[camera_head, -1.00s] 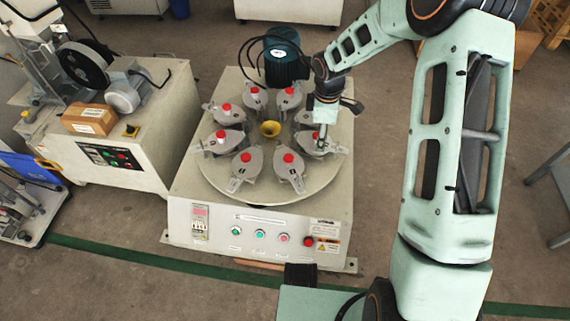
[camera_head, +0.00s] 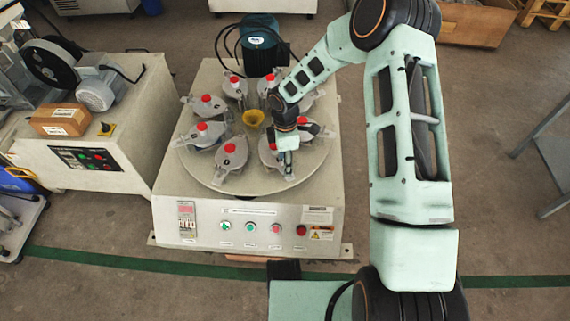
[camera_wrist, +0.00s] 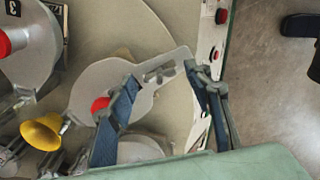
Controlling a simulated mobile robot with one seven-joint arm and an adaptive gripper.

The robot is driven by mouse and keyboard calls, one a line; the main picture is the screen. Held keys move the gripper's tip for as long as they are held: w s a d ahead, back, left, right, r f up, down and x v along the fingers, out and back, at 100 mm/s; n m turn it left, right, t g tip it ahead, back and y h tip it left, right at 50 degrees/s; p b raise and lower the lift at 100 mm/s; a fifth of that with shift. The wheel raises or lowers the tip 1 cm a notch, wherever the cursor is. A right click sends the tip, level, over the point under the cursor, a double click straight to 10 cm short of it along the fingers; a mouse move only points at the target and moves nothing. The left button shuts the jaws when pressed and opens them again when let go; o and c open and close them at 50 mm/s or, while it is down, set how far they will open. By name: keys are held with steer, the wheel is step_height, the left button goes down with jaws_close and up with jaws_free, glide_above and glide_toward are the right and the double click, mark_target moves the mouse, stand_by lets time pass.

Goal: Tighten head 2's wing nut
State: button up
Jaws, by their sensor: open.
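In the wrist view a grey clamp head (camera_wrist: 84,94) with a red knob (camera_wrist: 100,104) and a small grey wing nut (camera_wrist: 158,74) near its outer end lies beneath my gripper (camera_wrist: 160,76). My gripper is open, one finger on each side of the wing nut; contact with it cannot be told. The head's number is hidden, but its neighbour (camera_wrist: 28,50) at upper left carries a 3. In the head view my gripper (camera_head: 284,160) is over the front-right head (camera_head: 267,157) on the round plate (camera_head: 210,181) and hides part of it.
Several similar heads with red knobs ring a yellow cone (camera_head: 253,118). A blue-green motor (camera_head: 259,45) stands behind the plate. The machine's front panel (camera_head: 262,228) carries buttons. A second machine with a brown box (camera_head: 61,120) stands to the left.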

steer(key=shift+f, duration=0.2)
steer(key=c, duration=1.1)
steer(key=shift+c, duration=0.2)
